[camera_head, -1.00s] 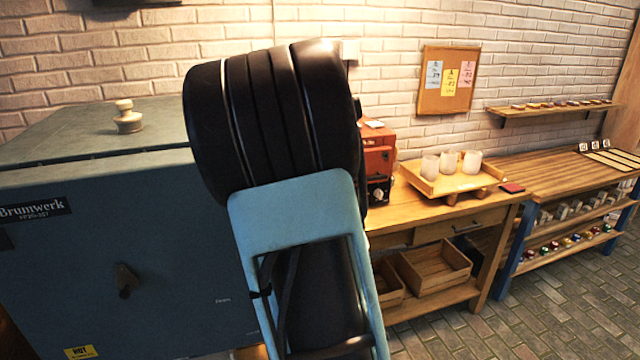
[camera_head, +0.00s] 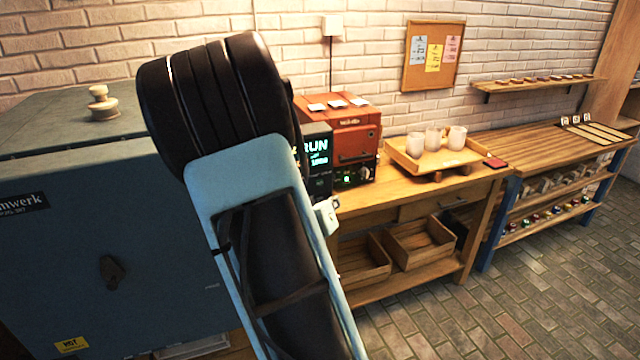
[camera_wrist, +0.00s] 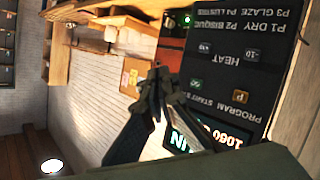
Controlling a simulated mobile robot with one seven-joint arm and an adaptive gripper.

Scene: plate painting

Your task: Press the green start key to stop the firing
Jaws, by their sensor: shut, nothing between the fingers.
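The dark control panel (camera_wrist: 232,62) fills the right of the wrist view, upside down, with printed programs, HEAT keys and a PROGRAM START row. A small green key (camera_wrist: 196,84) sits on it near the START lettering. An orange P key (camera_wrist: 240,96) is beside it. The lit display (camera_wrist: 200,138) shows 1060. In the head view the display (camera_head: 316,153) reads RUN in green. My gripper (camera_wrist: 157,73) is shut and empty, its tips left of the green key in the wrist view. I cannot tell whether they touch the panel. My arm hides the gripper in the head view.
A blue-grey kiln (camera_head: 60,240) with a HOT label stands at left. A red oven (camera_head: 352,140) is just right of the panel. A wooden tray (camera_head: 405,168) with white cups sits on the bench. The brick floor at right is clear.

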